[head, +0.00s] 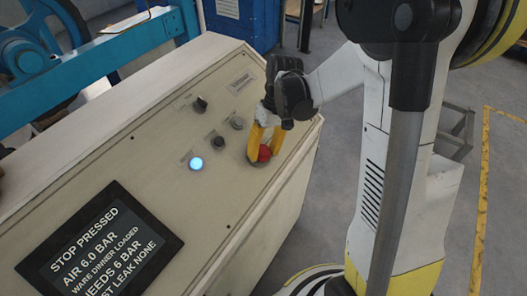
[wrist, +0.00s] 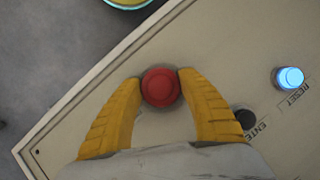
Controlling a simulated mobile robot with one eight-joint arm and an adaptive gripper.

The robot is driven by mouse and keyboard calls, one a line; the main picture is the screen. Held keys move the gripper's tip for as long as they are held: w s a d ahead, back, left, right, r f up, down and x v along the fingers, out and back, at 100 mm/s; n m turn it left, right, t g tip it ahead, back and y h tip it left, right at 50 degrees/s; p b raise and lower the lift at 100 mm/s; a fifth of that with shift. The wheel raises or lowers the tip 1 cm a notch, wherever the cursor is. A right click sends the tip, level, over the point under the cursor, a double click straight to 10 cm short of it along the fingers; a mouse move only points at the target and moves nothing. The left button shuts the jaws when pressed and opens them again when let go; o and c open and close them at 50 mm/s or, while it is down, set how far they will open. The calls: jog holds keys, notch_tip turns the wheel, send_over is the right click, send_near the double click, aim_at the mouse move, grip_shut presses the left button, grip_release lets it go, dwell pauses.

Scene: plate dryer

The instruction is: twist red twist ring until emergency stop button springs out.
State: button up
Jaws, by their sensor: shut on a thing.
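The red emergency stop button with its red twist ring (head: 264,153) sits near the right end of the sloped cream control panel (head: 110,120). In the wrist view the red ring (wrist: 160,87) is round, with a raised centre. My gripper (head: 265,145) reaches down over it, its two yellow fingers on either side. In the wrist view my gripper (wrist: 160,92) is shut on the ring, fingertips against its left and right sides. The display (head: 100,245) reads "STOP PRESSED", "AIR 6.0 BAR", with its lower lines partly cut off.
A lit blue-white reset button (head: 196,163) and dark knobs (head: 200,104) stand on the panel left of my gripper. In the wrist view the reset button (wrist: 288,78) is at the right, with a dark enter button (wrist: 246,118) nearer. Open floor lies beyond the panel edge.

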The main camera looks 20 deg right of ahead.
jog(key=o, duration=1.2)
jog(key=v, duration=1.2)
